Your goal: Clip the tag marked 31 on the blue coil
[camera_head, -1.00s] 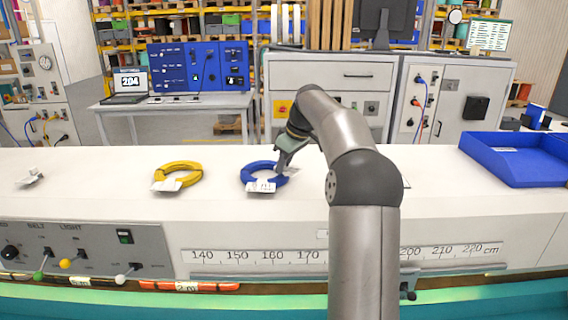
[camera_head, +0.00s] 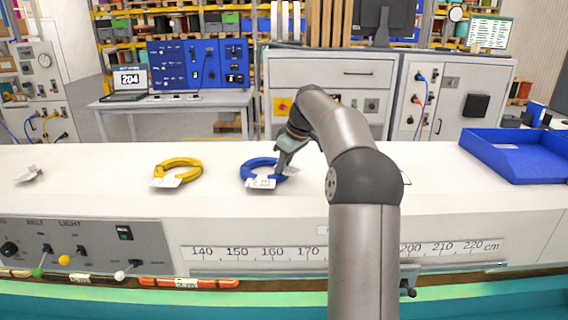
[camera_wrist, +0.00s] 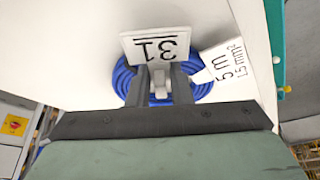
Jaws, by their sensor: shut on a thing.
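The blue coil (camera_head: 250,175) lies on the white bench left of my arm. It also shows in the wrist view (camera_wrist: 122,78), behind my fingers. My gripper (camera_head: 277,174) reaches down at the coil's right side. In the wrist view my gripper (camera_wrist: 160,88) is shut on the white tag marked 31 (camera_wrist: 156,45), whose plate stands out beyond the fingertips, over the coil. Whether the tag's clip grips the cable is hidden by the fingers. A white label reading 5 m, 1.5 mm² (camera_wrist: 228,66) hangs on the coil and shows at its front (camera_head: 261,184).
A yellow coil (camera_head: 181,164) with a white label lies to the left. A small pale item (camera_head: 29,174) lies at the far left. A blue tray (camera_head: 515,160) stands at the right. The bench between the coils is clear. A control panel (camera_head: 85,247) faces the front.

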